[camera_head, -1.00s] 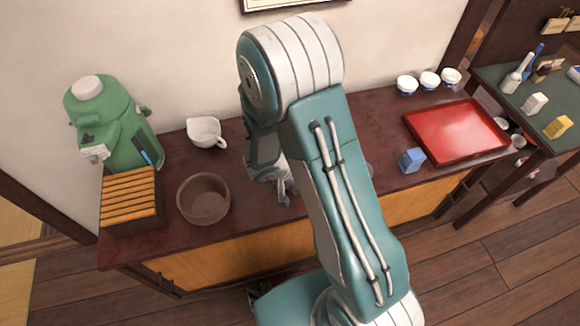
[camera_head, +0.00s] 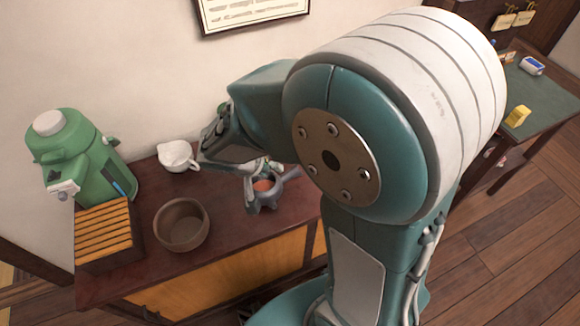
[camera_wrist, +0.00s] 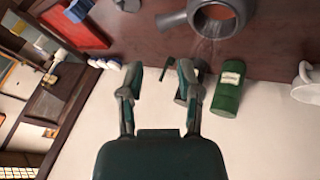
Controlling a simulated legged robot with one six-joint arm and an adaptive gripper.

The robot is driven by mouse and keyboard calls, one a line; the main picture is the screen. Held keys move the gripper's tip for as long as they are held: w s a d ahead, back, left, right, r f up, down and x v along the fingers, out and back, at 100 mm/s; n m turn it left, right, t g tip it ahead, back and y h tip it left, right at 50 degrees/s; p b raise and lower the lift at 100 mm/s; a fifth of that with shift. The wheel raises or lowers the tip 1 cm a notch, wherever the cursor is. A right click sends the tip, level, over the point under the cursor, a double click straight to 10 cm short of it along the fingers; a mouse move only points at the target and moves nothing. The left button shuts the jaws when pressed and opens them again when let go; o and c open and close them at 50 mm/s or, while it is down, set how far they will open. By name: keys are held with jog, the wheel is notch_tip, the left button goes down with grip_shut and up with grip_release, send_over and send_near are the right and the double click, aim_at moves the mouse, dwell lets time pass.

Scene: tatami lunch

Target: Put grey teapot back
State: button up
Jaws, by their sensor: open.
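The grey teapot (camera_head: 268,194) stands on the dark brown counter, right of the brown bowl. Its round top is open and shows a reddish inside. In the wrist view the teapot (camera_wrist: 190,19) is at the top, with a side handle pointing left. My gripper (camera_wrist: 160,70) is open, with nothing between its fingers. In the head view my gripper (camera_head: 258,183) is at the teapot's left and back side, partly overlapping it. I cannot tell whether they touch. The red tray (camera_wrist: 75,27) shows at the wrist view's upper left.
A brown bowl (camera_head: 181,226), slatted wooden box (camera_head: 104,235), green dispenser (camera_head: 84,157) and white pitcher (camera_head: 177,156) stand to the left. The wrist view shows a green canister (camera_wrist: 228,90), white cups (camera_wrist: 104,63) and a blue block (camera_wrist: 78,10). My arm hides the counter's right part.

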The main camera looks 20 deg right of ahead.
jog(key=s+d+r+n+t+y, duration=0.1)
jog(key=s+r+n+t+y, duration=0.2)
jog(key=s+r, duration=0.9)
notch_tip(320, 180, up, 4)
jog(key=n+y, duration=0.1)
jog(key=y, duration=0.2)
jog(key=shift+s+f, duration=0.2)
jog(key=shift+s, duration=0.15)
jog(key=shift+d, duration=0.1)
dwell(0.3)
